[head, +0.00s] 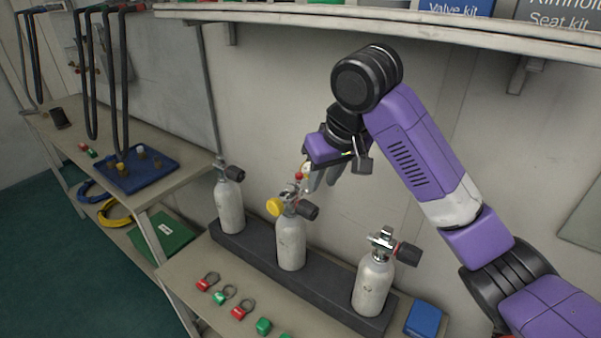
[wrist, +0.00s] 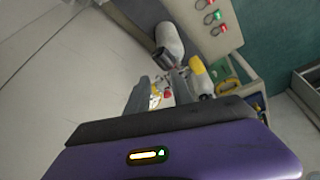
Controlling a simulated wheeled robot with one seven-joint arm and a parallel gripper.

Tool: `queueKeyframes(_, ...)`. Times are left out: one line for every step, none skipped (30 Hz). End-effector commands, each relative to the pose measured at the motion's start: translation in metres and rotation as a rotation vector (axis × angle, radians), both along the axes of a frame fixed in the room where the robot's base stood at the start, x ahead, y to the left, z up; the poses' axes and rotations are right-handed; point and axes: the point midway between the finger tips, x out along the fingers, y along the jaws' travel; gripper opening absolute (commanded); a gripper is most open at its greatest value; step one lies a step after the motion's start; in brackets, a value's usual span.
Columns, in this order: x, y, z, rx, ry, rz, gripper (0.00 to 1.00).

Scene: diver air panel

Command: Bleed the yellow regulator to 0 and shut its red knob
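The yellow regulator (head: 275,206) sits on top of the middle grey cylinder (head: 291,242); its yellow part also shows in the wrist view (wrist: 195,66). A small red knob (head: 298,176) stands above it, beside a small round gauge (head: 305,168). The red knob (wrist: 168,94) and the gauge (wrist: 155,101) also show in the wrist view, between the finger lines. My gripper (head: 322,180) is just right of the red knob, pointing down toward it. Its fingers (wrist: 160,92) look apart, with nothing visibly clamped. The needle reading is too small to tell.
Black knobs (head: 310,211) stick out from the cylinders. A left cylinder (head: 229,204) and a right cylinder (head: 373,284) stand in the same dark rack (head: 252,256). Red and green tags (head: 242,309) lie on the bench in front. A wall shelf (head: 430,24) runs above my arm.

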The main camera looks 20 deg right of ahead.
Motion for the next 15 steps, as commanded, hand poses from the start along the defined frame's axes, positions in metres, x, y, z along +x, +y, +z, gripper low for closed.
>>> queueKeyframes(0.009,0.003,-0.004,0.003,0.002,0.001,0.28)
queueKeyframes(0.014,0.004,-0.004,0.002,0.002,0.002,0.28)
queueKeyframes(0.021,0.004,-0.002,0.002,0.001,0.001,0.28)
queueKeyframes(0.026,0.005,-0.002,0.001,0.0,0.002,0.28)
queueKeyframes(0.031,0.005,-0.002,0.001,0.0,0.0,0.28)
queueKeyframes(0.037,0.006,-0.002,0.002,0.001,0.001,0.28)
queueKeyframes(0.042,0.006,-0.001,0.0,0.002,0.001,0.28)
queueKeyframes(0.047,0.006,0.001,0.0,0.001,0.001,0.28)
queueKeyframes(0.054,0.006,0.002,-0.001,0.002,0.0,0.28)
queueKeyframes(0.058,0.007,0.002,-0.001,0.001,0.0,0.28)
queueKeyframes(0.063,0.008,0.002,-0.001,0.001,0.0,0.28)
queueKeyframes(0.069,0.009,0.002,-0.001,0.001,0.001,0.28)
queueKeyframes(0.074,0.009,0.001,-0.001,0.001,0.0,0.28)
queueKeyframes(0.078,0.009,0.002,-0.001,0.001,0.001,0.28)
queueKeyframes(0.084,0.01,0.002,-0.001,0.0,0.001,0.28)
